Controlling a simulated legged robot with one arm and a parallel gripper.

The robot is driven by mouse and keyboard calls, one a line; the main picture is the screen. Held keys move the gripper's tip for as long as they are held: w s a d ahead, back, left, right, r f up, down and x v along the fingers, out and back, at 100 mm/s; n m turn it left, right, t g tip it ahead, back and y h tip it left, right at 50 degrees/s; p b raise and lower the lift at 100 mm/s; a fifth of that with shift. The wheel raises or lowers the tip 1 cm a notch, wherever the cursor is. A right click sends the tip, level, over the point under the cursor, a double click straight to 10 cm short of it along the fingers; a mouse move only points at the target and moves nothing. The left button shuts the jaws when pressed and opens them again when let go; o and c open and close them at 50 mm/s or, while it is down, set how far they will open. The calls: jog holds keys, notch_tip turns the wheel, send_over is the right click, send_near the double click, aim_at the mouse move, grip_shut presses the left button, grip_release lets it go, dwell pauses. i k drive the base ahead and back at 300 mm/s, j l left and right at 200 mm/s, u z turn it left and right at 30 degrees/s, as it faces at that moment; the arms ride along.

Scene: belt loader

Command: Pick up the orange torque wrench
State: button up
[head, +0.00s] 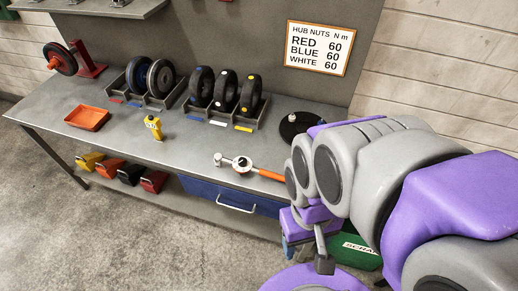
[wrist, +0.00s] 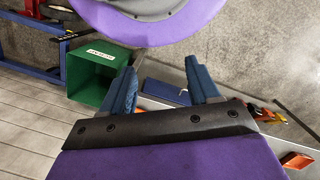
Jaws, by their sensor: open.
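The torque wrench (head: 242,163) lies on the grey workbench near its front edge, above the blue drawer, in the head view. The handle's right end lies close to my arm in the picture. My gripper (wrist: 160,66) shows in the wrist view with two blue-grey fingers spread apart and nothing between them. I cannot clearly make out the fingers in the head view. I cannot identify the wrench in the wrist view.
The workbench (head: 100,147) carries an orange tray (head: 87,118), a yellow device (head: 154,127), racked wheels (head: 200,87) and a black disc (head: 298,125). Several coloured bins (head: 131,174) sit below. A green scrap bin (wrist: 98,77) stands on the floor.

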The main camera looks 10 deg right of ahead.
aim_at(218, 158)
jog(key=l+u, duration=0.1)
jog(key=u, duration=0.75)
jog(key=k+l+u, duration=0.1)
jog(key=u, duration=0.75)
jog(key=k+l, duration=0.2)
jog(key=k+l+u, duration=0.15)
jog(key=k, duration=0.25)
